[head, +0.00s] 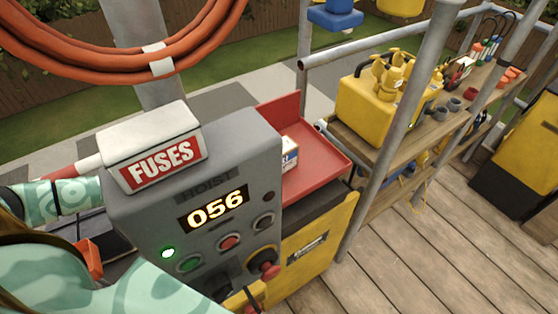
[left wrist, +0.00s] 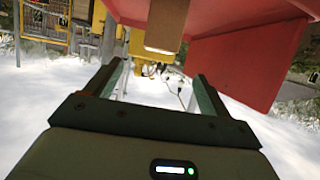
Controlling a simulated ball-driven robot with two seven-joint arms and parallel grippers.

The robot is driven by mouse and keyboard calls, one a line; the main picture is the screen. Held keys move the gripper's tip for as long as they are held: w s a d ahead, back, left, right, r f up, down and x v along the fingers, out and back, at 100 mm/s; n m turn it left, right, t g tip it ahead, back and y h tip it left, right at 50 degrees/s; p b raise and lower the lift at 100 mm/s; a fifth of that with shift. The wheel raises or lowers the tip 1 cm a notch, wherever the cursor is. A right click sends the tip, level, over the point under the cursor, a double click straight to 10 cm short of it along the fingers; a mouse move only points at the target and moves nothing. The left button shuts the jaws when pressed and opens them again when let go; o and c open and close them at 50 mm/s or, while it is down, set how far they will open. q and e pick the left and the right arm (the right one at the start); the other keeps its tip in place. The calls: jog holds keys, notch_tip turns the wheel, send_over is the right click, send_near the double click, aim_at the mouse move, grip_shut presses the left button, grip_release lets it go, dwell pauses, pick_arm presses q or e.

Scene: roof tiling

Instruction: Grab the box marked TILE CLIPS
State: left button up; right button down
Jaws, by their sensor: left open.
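A small, mostly white box (head: 289,152) with a blue mark sits on the red tray (head: 322,168) behind the hoist panel in the head view. The panel hides much of it, and I cannot read its label. In the left wrist view, a plain brown face of what may be this box (left wrist: 166,26) shows against the red tray (left wrist: 240,62), beyond the fingertips. My left gripper (left wrist: 158,72) is open, with nothing between its fingers. In the head view the left gripper is hidden behind the panel. My right gripper is not in view.
The grey hoist panel (head: 125,225) reads 056 and carries buttons and a FUSES box (head: 155,150). A scaffold pole (head: 398,130) stands right of the tray. Beyond it, a wooden shelf (head: 425,125) holds a yellow case (head: 365,112) and tools. An orange hose (head: 110,62) hangs above.

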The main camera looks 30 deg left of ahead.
pick_arm(q)
jog(key=b+x, duration=0.2)
jog(key=x, duration=0.7)
jog(key=shift+r, duration=0.2)
jog(key=x, duration=0.1)
jog(key=b+x, duration=0.1)
jog(key=x, duration=0.1)
jog(key=b+x, duration=0.1)
jog(key=x, duration=0.1)
jog(key=shift+r, duration=0.4)
jog(key=c, duration=1.5)
jog(key=shift+c, duration=0.2)
